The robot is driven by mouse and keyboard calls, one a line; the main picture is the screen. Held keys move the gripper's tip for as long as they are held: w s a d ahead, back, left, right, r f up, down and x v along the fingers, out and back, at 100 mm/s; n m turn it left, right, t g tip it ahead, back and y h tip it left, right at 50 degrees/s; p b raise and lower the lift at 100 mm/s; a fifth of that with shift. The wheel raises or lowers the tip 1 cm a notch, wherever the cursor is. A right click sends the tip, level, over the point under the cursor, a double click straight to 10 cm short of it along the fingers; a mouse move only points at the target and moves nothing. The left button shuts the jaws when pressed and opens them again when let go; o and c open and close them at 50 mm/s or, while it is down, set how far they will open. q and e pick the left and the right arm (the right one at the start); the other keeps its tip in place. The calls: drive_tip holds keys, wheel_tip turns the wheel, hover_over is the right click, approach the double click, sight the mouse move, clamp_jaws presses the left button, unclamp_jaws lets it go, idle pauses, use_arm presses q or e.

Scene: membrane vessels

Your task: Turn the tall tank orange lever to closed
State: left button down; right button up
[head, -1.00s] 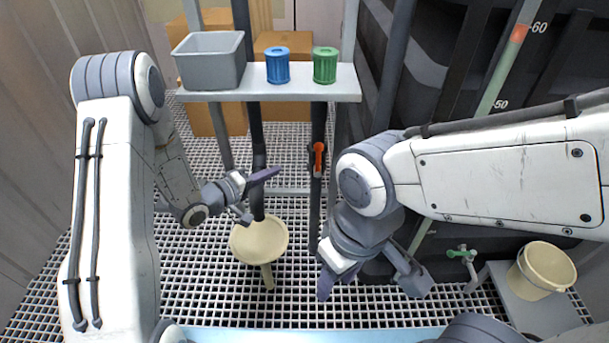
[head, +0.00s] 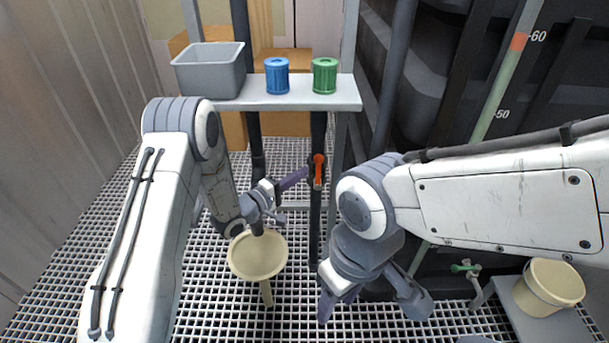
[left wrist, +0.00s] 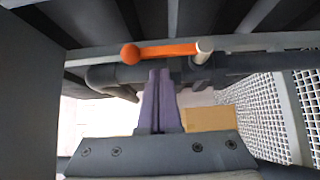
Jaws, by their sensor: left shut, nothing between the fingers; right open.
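The orange lever (head: 318,171) sits on a dark vertical pipe below the shelf in the head view. In the left wrist view the orange lever (left wrist: 165,50) lies across the picture, with a round knob at its left end and a pale pivot at its right. My left gripper (head: 304,172) is shut and empty, its purple fingertips just left of the lever. In the left wrist view its fingers (left wrist: 158,75) end just below the lever bar; I cannot tell whether they touch it. My right gripper (head: 365,303) is open and empty, lower right of the pipe.
A shelf (head: 310,103) holds a grey bin (head: 209,72), a blue cup (head: 277,76) and a green cup (head: 325,76). A cream funnel (head: 257,256) stands below my left gripper. A dark tank (head: 430,60) with a level tube and a bucket (head: 548,287) are at right.

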use_arm(q)
drive_tip(key=shift+d, duration=0.75)
drive_tip(key=shift+r, duration=0.1)
use_arm(e)
drive_tip(key=shift+r, duration=0.1)
use_arm(q)
drive_tip(key=shift+d+r+m+p, duration=0.1)
drive_tip(key=shift+d+m+p, duration=0.15)
drive_tip(key=shift+p, duration=0.35)
use_arm(e)
drive_tip(key=shift+r, duration=0.5)
